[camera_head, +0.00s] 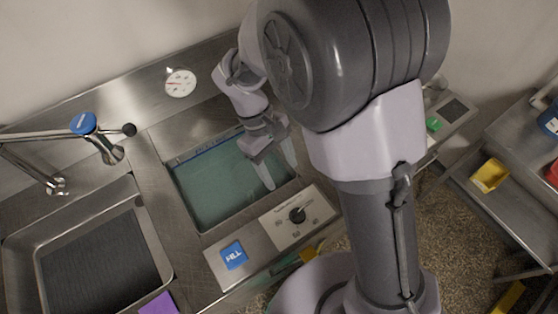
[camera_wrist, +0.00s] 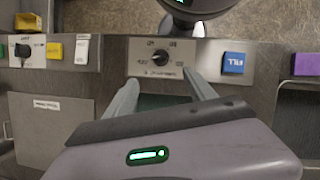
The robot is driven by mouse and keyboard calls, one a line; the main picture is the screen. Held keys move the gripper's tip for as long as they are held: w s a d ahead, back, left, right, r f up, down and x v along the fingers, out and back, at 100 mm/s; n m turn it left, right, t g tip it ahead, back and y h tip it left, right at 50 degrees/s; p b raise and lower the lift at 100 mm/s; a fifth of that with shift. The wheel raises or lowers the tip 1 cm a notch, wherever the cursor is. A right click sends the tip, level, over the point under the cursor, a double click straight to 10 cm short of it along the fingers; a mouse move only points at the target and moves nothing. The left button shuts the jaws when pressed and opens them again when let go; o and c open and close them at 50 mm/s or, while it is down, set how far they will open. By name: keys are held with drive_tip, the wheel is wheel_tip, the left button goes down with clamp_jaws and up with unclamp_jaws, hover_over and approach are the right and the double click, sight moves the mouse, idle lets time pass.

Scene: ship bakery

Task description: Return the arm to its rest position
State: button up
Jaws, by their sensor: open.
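My gripper (camera_head: 278,168) hangs over the right part of a basin (camera_head: 212,232) of greenish water set in the steel counter. Its two fingers are apart and nothing shows between them. In the wrist view my gripper (camera_wrist: 162,88) points toward a control panel (camera_wrist: 190,60) with a black dial (camera_wrist: 160,58). The fingers also lie over the basin there, and the gripper body hides much of it. My arm reaches across the counter from the column. I cannot tell whether the fingertips touch the water.
A sink (camera_head: 20,240) and a tap (camera_head: 105,148) stand at left. A round gauge (camera_head: 181,83) is behind the basin. A blue FILL button (camera_head: 233,255) and a purple block (camera_head: 158,304) lie at the front. Shelves with a yellow bin (camera_head: 489,175) stand at right.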

drive_tip(key=shift+a+r, duration=0.1)
drive_tip(key=shift+r, duration=0.15)
drive_tip(key=shift+w, duration=0.1)
